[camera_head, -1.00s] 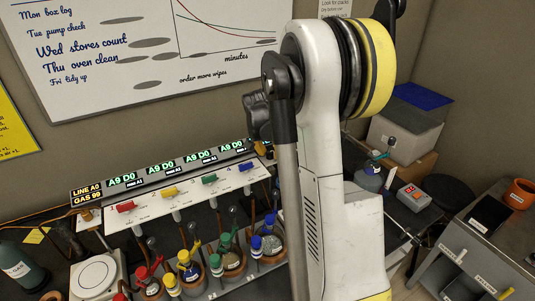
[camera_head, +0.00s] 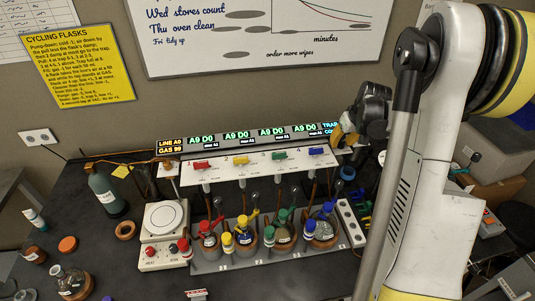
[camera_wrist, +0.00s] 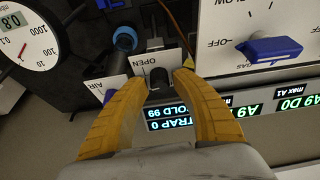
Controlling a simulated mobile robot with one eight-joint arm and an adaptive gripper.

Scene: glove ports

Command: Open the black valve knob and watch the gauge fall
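The black valve knob (camera_wrist: 159,77) sits on a white plate marked OPEN, at the top centre of the wrist view. My gripper (camera_wrist: 162,78) has its two yellow fingers spread, one on each side of the knob in the picture. I cannot tell whether they touch it. In the head view my gripper (camera_head: 340,136) is at the right end of the manifold panel, and the knob and gauge cannot be made out there.
The white manifold panel (camera_head: 225,171) carries red, yellow, green and blue handles. Below it several flasks (camera_head: 275,235) with coloured caps stand in a rack. A blue handle (camera_wrist: 268,49) is close to my right finger in the wrist view. A hotplate (camera_head: 163,220) stands at left.

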